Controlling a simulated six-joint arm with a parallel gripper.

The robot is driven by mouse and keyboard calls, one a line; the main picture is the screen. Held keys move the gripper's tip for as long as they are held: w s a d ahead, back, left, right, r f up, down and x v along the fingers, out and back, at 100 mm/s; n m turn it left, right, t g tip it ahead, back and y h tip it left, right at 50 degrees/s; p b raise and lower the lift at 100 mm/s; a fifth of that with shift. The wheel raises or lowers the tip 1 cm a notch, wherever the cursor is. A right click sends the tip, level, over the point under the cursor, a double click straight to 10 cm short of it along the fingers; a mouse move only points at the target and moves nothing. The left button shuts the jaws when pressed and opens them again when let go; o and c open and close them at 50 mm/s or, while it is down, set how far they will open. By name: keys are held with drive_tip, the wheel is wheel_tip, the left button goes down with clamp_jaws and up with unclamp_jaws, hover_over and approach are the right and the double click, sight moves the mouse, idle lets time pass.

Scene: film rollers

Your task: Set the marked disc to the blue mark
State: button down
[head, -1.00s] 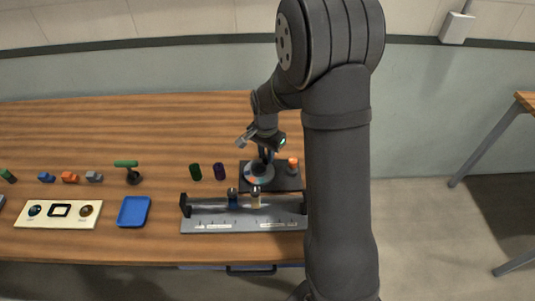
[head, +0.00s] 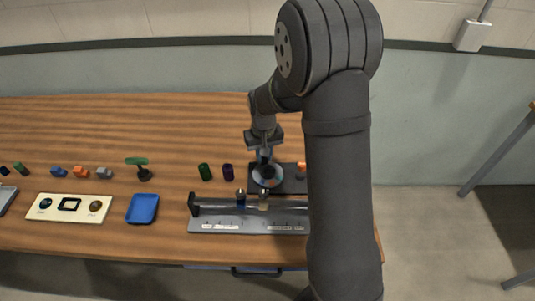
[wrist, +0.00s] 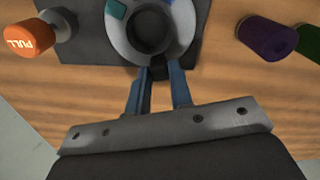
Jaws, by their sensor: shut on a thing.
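The disc (head: 267,185) sits on a dark base plate (head: 291,186), below my gripper (head: 265,158) in the head view. In the wrist view the disc (wrist: 120,35) is a pale grey ring around a dark round centre, with a teal patch (wrist: 117,9) at its upper left. A bluish patch at the top edge is cut off by the frame. My gripper (wrist: 158,75) has its two blue-grey fingers closed about a narrow dark part at the disc's near edge. Which patch is the blue mark, and how the disc lines up with it, I cannot tell.
An orange knob marked PULL (wrist: 28,40) stands beside the disc. Purple (head: 228,172) and green (head: 205,172) cylinders stand to its left. A grey rail fixture (head: 215,225) lies in front, with a blue tray (head: 142,209) further left.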

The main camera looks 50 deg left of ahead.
drive_tip(key=n, duration=0.1)
drive_tip(key=s+n, duration=0.1)
drive_tip(key=n, duration=0.3)
drive_tip(key=shift+s+a, duration=0.2)
drive_tip(key=shift+s, duration=0.2)
idle(0.4)
drive_tip(key=c, duration=1.3)
unclamp_jaws()
wheel_tip(320, 180, up, 18)
drive_tip(key=shift+f, duration=0.25)
drive_tip(key=shift+f, duration=0.15)
wheel_tip(320, 180, down, 17)
drive_tip(key=shift+f, duration=0.1)
